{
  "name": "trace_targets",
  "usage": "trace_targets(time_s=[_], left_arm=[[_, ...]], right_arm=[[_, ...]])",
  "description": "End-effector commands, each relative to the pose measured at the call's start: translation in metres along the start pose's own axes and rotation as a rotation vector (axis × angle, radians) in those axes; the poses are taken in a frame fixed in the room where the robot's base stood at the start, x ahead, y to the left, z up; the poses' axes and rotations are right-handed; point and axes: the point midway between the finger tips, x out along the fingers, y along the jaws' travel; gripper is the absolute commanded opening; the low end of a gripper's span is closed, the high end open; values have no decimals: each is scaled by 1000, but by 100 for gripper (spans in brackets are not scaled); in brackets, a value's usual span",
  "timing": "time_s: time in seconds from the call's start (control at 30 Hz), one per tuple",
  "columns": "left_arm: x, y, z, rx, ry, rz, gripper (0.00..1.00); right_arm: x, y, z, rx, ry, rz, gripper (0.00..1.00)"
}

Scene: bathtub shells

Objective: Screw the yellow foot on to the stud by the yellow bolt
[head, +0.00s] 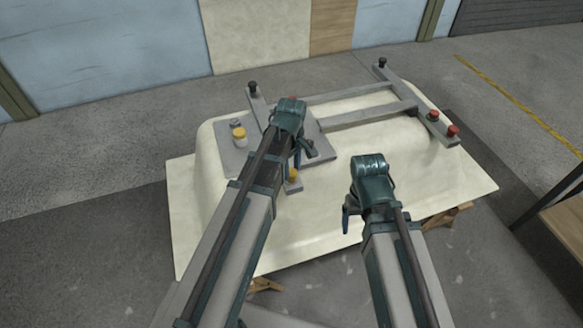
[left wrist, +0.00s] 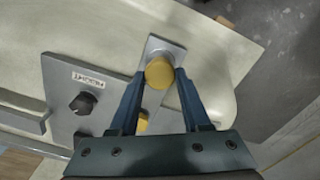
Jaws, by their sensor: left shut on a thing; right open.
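The yellow foot (left wrist: 159,72) shows as a round cap between the fingertips of my left gripper (left wrist: 160,78), which is shut on it. It is over a small grey plate (left wrist: 160,46); I cannot tell whether it touches it. In the head view, the foot (head: 293,174) shows just below my left gripper (head: 300,158). A second yellow piece (left wrist: 142,120) is partly hidden behind a finger in the left wrist view; I cannot tell if it is the yellow bolt. I cannot make out the stud. My right gripper (head: 347,215) is open and empty, over the shell's near side.
The cream tub shell (head: 215,215) lies upside down. A grey frame (head: 365,112) on it has black and red feet.

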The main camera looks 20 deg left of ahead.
Motion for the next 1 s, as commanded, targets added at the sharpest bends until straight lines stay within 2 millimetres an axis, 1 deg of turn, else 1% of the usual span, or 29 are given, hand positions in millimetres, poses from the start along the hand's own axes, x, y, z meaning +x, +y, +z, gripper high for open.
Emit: trace_targets(time_s=[0.1,0.3,0.33,0.47,0.5,0.53,0.73,0.8,1.0], left_arm=[[0,0,0,48,0,0,0],[0,0,0,51,0,0,0],[0,0,0,50,0,0,49],[0,0,0,50,0,0,72],[0,0,0,49,0,0,80],[0,0,0,49,0,0,82],[0,0,0,49,0,0,82],[0,0,0,49,0,0,72],[0,0,0,48,0,0,72]], right_arm=[[0,0,0,0,0,0,82],[0,0,0,0,0,0,82],[0,0,0,0,0,0,82],[0,0,0,0,0,0,82],[0,0,0,0,0,0,82],[0,0,0,0,0,0,82],[0,0,0,0,0,0,82],[0,0,0,0,0,0,82],[0,0,0,0,0,0,82]])
